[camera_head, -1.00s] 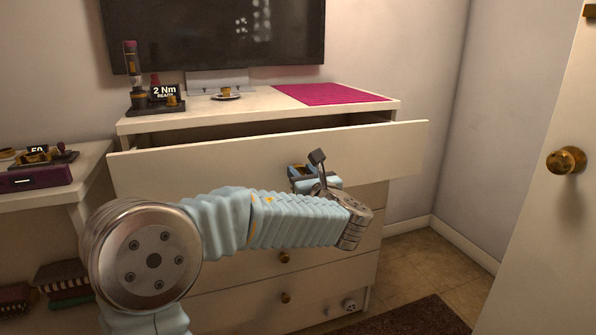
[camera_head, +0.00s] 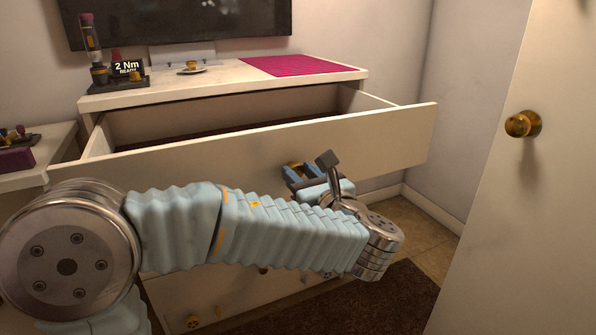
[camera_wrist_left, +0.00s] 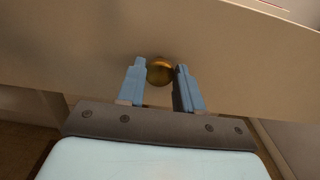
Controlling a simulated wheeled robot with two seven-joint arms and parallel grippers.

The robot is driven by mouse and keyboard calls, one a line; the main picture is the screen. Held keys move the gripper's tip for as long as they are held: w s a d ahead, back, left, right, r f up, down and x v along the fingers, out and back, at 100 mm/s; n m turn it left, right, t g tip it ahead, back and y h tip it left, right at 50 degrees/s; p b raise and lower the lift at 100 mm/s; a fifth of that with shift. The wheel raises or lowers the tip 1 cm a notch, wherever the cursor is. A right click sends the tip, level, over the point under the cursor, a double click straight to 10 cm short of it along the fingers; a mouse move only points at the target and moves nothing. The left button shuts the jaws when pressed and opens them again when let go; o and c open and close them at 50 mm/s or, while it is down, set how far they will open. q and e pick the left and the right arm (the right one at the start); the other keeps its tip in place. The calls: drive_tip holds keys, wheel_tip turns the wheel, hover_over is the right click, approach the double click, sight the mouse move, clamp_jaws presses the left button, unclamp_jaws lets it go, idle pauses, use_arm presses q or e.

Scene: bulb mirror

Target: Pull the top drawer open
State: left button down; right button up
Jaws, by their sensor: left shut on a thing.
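The top drawer (camera_head: 390,137) of the white dresser is pulled well out, and its dark inside shows behind the front panel. My left gripper (camera_head: 300,172) is at the drawer's front, with my blue arm reaching in from the left. In the left wrist view the drawer front (camera_wrist_left: 80,50) fills the upper part. There the two blue fingers of the left gripper (camera_wrist_left: 160,80) are shut on a round brass knob (camera_wrist_left: 160,71). My right gripper is not in view.
On the dresser top (camera_head: 215,76) are a torque tool stand (camera_head: 118,78), a small saucer (camera_head: 191,71) and a magenta mat (camera_head: 300,65). A door with a brass knob (camera_head: 522,124) stands at the right. A dark rug (camera_head: 385,300) lies on the tiled floor.

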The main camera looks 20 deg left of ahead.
use_arm(q)
drive_tip(key=c, duration=0.8)
unclamp_jaws()
drive_tip(key=v, duration=1.3)
drive_tip(key=shift+s+d, duration=0.25)
drive_tip(key=shift+s, duration=0.05)
